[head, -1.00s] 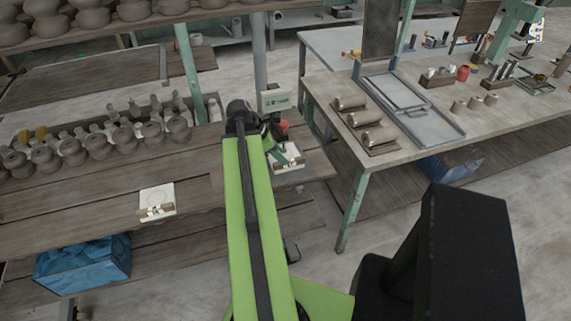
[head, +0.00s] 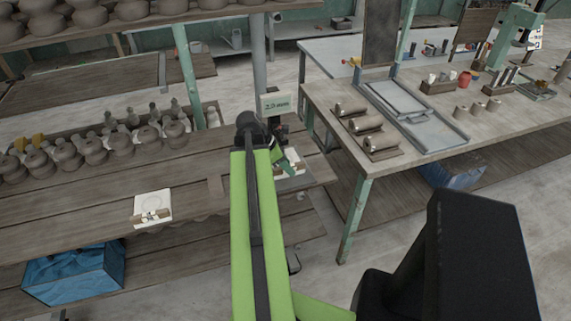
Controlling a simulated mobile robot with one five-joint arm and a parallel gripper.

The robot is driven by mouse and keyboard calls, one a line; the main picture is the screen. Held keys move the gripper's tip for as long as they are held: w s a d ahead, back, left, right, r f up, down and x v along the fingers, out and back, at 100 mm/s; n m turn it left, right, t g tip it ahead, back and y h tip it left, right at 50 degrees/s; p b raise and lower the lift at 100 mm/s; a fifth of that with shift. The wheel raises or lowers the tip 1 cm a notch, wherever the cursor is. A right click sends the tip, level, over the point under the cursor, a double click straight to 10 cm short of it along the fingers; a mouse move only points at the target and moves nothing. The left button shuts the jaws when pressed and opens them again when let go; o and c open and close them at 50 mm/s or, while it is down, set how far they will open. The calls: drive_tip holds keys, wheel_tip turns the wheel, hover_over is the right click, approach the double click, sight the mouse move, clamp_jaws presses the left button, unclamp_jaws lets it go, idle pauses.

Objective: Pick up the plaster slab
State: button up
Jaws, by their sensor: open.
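Two pale square slabs lie on the wooden shelf in the head view, and I cannot tell which one the task means. The left slab (head: 153,203) has a faint ring on top and small brown and white pieces along its front edge. The right slab (head: 297,157) lies near the shelf's right end, partly hidden by my gripper (head: 284,168). My gripper points down over or at this right slab and is open. I cannot tell whether it touches the slab. The fingertips are small and partly hidden by my arm.
Rows of clay pots (head: 95,150) stand behind on the shelf. A small sign (head: 276,103) and a post rise just behind my gripper. A table (head: 345,165) with clay rolls (head: 367,124) stands to the right. A blue bin (head: 75,272) sits below left.

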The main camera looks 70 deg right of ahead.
drive_tip(key=shift+f, duration=0.2)
clamp_jaws()
idle(0.3)
idle(1.2)
